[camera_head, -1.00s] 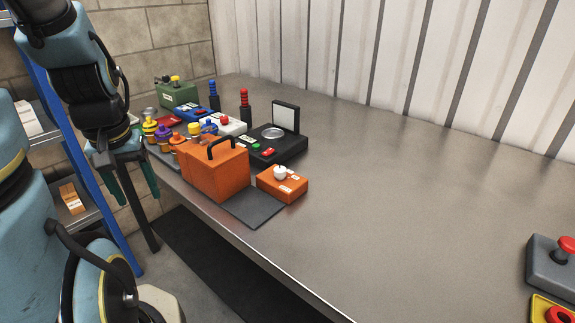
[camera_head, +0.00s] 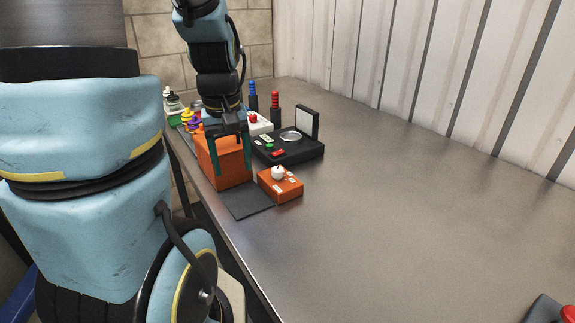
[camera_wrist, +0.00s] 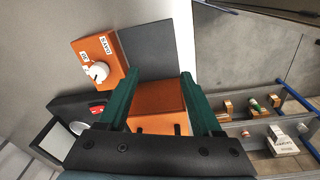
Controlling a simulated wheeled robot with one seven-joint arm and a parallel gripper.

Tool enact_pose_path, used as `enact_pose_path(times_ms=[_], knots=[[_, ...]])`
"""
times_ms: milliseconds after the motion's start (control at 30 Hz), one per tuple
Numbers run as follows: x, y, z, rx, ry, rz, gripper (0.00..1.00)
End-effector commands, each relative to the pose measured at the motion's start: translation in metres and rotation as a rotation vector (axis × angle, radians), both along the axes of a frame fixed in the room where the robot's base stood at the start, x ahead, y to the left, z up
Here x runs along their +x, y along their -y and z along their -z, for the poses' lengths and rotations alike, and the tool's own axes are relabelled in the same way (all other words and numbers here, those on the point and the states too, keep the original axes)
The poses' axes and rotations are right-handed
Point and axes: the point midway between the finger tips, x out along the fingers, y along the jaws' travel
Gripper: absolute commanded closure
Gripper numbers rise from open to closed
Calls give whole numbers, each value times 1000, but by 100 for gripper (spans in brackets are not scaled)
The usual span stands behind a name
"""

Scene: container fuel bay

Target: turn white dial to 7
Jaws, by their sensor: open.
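The white dial (camera_head: 277,173) sits on top of a small orange box (camera_head: 287,188) on the bench, in front of the black device. In the wrist view the dial (camera_wrist: 98,72) is at the upper left on its orange box (camera_wrist: 117,64), with white labels beside it. The labels are too small to read surely. My gripper (camera_head: 231,171) is open and empty, pointing down at the larger orange case (camera_head: 222,168), behind and left of the dial. In the wrist view the green fingers of my gripper (camera_wrist: 168,95) stand apart with the case between or beyond them.
A dark mat (camera_head: 247,201) lies beside the dial box. A black device with a raised lid (camera_head: 307,122) and red and blue ringed posts (camera_head: 275,103) stand behind. The bench (camera_head: 400,190) is clear to the right. Shelves (camera_wrist: 262,125) show below the bench edge.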

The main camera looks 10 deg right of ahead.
Motion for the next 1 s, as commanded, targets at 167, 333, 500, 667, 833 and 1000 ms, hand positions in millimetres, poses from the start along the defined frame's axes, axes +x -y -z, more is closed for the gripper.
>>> enact_pose_path(times_ms=[167,333,500,667,833,1000], knots=[[10,13,-8,-6,-19,-80,34],[21,30,-18,-10,-41,-184,34],[36,58,-36,-10,-67,-338,34],[45,83,-53,-3,-85,-475,34],[48,96,-62,2,-90,-550,34],[48,97,-53,4,-94,-566,34]])
